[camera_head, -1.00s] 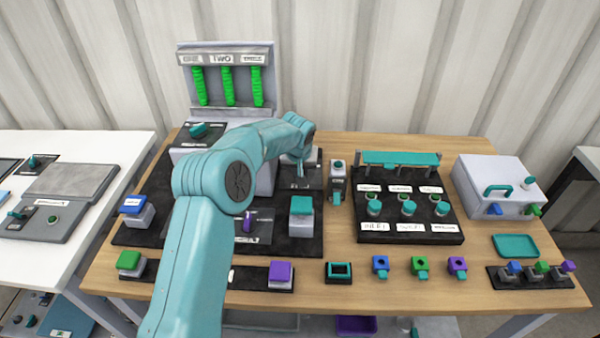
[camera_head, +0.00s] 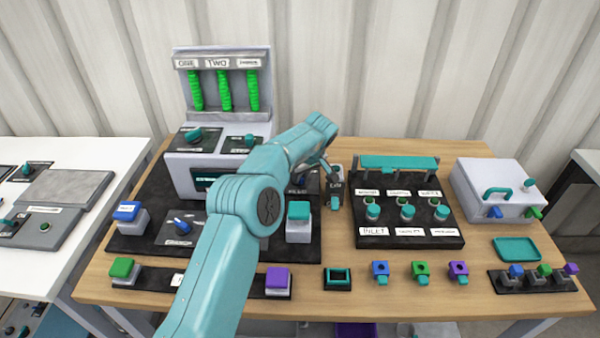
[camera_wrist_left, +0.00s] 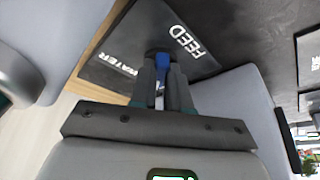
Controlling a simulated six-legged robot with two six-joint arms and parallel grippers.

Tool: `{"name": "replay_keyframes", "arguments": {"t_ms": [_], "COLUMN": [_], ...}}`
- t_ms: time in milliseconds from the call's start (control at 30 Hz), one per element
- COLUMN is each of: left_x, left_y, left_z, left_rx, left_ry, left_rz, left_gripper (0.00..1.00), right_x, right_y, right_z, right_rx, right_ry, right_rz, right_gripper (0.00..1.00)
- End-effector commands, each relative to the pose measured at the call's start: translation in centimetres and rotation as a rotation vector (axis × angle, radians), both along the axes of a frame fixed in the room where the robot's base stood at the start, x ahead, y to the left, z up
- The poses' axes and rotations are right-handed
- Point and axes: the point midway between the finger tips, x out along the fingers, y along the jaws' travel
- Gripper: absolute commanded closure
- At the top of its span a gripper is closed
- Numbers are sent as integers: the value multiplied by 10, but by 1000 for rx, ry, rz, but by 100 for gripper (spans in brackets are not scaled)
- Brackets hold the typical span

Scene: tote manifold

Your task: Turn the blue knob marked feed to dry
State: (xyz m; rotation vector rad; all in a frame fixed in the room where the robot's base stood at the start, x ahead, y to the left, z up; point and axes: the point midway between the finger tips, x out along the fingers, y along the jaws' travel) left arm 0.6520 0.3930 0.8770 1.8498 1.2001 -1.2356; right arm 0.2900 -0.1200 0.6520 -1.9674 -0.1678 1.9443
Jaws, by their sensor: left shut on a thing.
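The blue knob (camera_wrist_left: 162,60) marked FEED sits on a dark plate (camera_wrist_left: 200,66) in the left wrist view. White FEED lettering is beside the knob, and WATER lettering is on the other side of the plate. My left gripper (camera_wrist_left: 162,78) is shut on the knob, with a grey finger on each side of it. The fingers hide most of the knob, so its pointing direction cannot be told. In the head view my left arm covers most of this plate (camera_head: 299,181), and the knob is hidden there. My right gripper is in neither view.
A block with a teal cap (camera_head: 299,211) stands just in front of the plate. A small upright switch box (camera_head: 336,182) is close to its right. Another blue knob (camera_head: 181,222) is on a panel to the left. The grey machine (camera_head: 195,165) stands behind my arm.

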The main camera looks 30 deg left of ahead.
Motion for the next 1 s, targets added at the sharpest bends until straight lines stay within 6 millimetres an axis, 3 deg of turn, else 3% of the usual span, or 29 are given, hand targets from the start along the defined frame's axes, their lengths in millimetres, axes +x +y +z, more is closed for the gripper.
{"name": "replay_keyframes", "arguments": {"t_ms": [533,567,600,633,1000], "left_x": [0,0,0,0,0], "left_y": [-1,-1,-1,-1,-3], "left_z": [0,0,0,0,6], "left_rx": [-2,-2,-2,-2,-1], "left_ry": [0,0,1,1,-2], "left_rz": [28,28,27,27,25], "left_gripper": [100,77,64,58,58], "right_x": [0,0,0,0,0], "right_y": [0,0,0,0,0], "right_z": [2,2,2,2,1], "right_rx": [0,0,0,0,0], "right_ry": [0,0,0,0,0], "right_rz": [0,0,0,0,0], "right_gripper": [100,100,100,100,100]}}
